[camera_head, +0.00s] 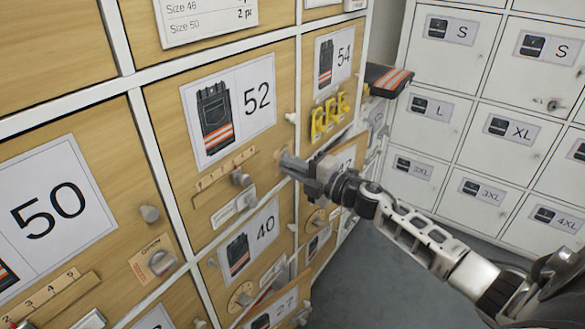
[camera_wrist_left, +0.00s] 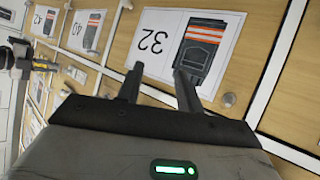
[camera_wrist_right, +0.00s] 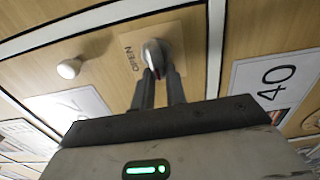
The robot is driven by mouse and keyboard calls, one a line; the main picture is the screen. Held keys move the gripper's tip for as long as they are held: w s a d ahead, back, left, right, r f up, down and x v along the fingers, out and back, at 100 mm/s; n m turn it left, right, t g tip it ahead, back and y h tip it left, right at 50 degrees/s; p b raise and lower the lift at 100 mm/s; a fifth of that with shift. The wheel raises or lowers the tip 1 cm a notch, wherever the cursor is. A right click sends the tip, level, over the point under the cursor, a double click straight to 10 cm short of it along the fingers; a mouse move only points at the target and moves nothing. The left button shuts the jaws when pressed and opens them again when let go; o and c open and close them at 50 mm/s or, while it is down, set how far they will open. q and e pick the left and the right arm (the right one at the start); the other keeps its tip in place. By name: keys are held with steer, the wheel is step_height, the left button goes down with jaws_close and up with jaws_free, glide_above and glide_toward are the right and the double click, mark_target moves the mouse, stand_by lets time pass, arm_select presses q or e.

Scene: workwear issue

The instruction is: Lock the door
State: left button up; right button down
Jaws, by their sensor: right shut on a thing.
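In the right wrist view, a grey turn knob (camera_wrist_right: 153,55) with a red mark sits on a small wooden plate lettered OPEN (camera_wrist_right: 128,56), on a pale wood door. My right gripper (camera_wrist_right: 160,84) is shut on this knob. In the head view my right gripper (camera_head: 290,164) reaches in from the right to the cabinet front and hides the knob. A round pull knob (camera_wrist_right: 68,68) is on the same door panel. My left gripper (camera_wrist_left: 158,80) is open and empty in front of the door labelled 32 (camera_wrist_left: 160,38); it is outside the head view.
Wooden doors with size cards, such as 52 (camera_head: 230,108), 50 (camera_head: 52,210) and 40 (camera_head: 250,242), fill the left, with protruding knobs. Yellow hooks (camera_head: 328,116) and a dark orange-striped item (camera_head: 386,80) stick out. White lockers (camera_head: 480,110) stand right. Grey floor (camera_head: 375,270) is clear.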

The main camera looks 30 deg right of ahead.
steer(key=c, duration=1.4)
jaws_free()
steer(key=shift+c, duration=0.2)
steer(key=v, duration=1.6)
